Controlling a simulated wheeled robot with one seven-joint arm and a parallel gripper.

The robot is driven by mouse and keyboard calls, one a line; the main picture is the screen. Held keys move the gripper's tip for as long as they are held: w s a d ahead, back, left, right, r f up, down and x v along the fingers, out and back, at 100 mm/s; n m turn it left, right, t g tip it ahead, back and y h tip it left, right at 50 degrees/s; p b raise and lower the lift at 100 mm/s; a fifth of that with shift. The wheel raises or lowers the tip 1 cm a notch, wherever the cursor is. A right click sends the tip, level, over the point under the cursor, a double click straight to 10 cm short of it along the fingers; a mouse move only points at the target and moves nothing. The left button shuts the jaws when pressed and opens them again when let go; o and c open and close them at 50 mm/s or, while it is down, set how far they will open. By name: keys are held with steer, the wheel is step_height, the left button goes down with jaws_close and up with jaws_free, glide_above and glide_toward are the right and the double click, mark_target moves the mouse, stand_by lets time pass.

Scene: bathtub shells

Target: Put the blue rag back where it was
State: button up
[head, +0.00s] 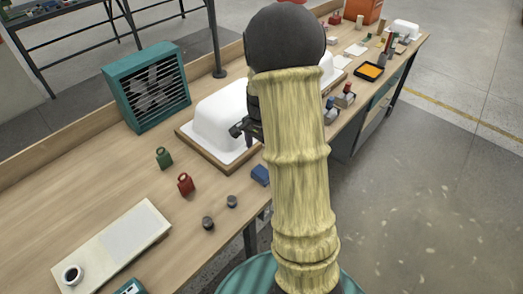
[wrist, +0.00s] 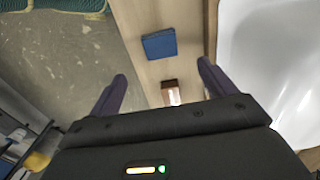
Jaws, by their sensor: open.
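The blue rag (head: 261,175) lies folded on the workbench near its front edge, in front of the nearest white tub shell (head: 220,120). It also shows in the wrist view (wrist: 159,43), ahead of my fingertips and apart from them. My gripper (head: 240,130) is at the front right of that shell, partly hidden by my arm. In the wrist view my gripper (wrist: 162,71) is open, with nothing held between its fingers. The white shell fills the right side of the wrist view.
A small brown block with a pale top (wrist: 171,92) lies on the bench below the finger gap. A red weight (head: 185,184), a green weight (head: 163,157) and two dark knobs (head: 208,223) stand left of the rag. A teal fan (head: 147,87) stands behind.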

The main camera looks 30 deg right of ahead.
stand_by(0.3)
steer(key=s+a+r+n+t, duration=0.1)
steer(key=s+a+r+n, duration=0.1)
steer(key=s+a+n, duration=0.4)
steer(key=s+a+r+n+t, duration=0.1)
steer(key=s+a+r+n, duration=0.2)
steer(key=s+a+n, duration=0.3)
steer(key=shift+s+a+n+t, duration=0.2)
steer(key=shift+a+n+t, duration=0.1)
steer(key=shift+a+n, duration=0.55)
steer(key=shift+d, duration=0.15)
steer(key=shift+c, duration=0.4)
